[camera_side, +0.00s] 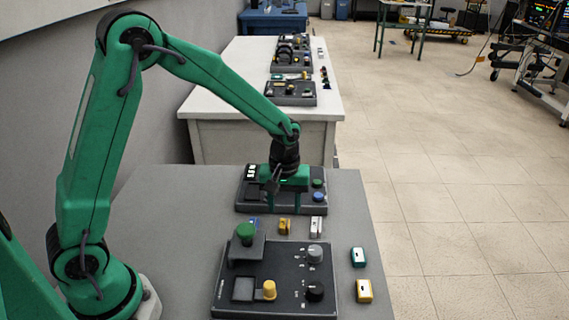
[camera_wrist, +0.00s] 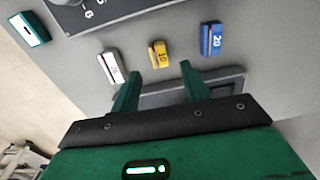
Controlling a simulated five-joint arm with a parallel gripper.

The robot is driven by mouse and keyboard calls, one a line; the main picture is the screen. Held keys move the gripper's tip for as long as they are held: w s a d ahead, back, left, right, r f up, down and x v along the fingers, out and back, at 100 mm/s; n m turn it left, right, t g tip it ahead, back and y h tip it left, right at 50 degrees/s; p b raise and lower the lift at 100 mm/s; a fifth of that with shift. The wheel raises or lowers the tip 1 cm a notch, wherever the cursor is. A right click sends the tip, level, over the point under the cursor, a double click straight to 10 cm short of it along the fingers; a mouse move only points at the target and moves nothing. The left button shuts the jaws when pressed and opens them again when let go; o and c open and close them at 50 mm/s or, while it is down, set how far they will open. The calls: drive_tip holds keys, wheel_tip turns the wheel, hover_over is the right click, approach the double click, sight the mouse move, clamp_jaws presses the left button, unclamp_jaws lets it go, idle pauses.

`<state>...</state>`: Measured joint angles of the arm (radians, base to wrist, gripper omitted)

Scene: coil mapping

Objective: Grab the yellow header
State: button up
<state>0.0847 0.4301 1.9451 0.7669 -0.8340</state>
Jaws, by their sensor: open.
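A small yellow block (camera_side: 285,226) stands on the grey table between a blue block (camera_side: 253,222) and a white block (camera_side: 316,224). In the wrist view the yellow block (camera_wrist: 158,55) is marked 10 and lies just beyond the gap between my fingertips. A second yellow piece with a white top (camera_side: 364,290) lies at the table's right edge, in the side view only. My gripper (camera_side: 285,207) is open and empty, pointing down over the far panel's near side. It also shows in the wrist view (camera_wrist: 160,70), with nothing between its fingers.
A dark panel (camera_side: 228,302) with a green button, a yellow button and knobs lies in front. Another panel (camera_side: 244,207) sits behind and under my gripper. A teal piece (camera_side: 358,257) lies at right. The blue block (camera_wrist: 212,38) and white block (camera_wrist: 113,65) flank the yellow one.

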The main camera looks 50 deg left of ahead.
sight(284, 223)
drive_tip(key=shift+f, duration=2.6)
clamp_jaws()
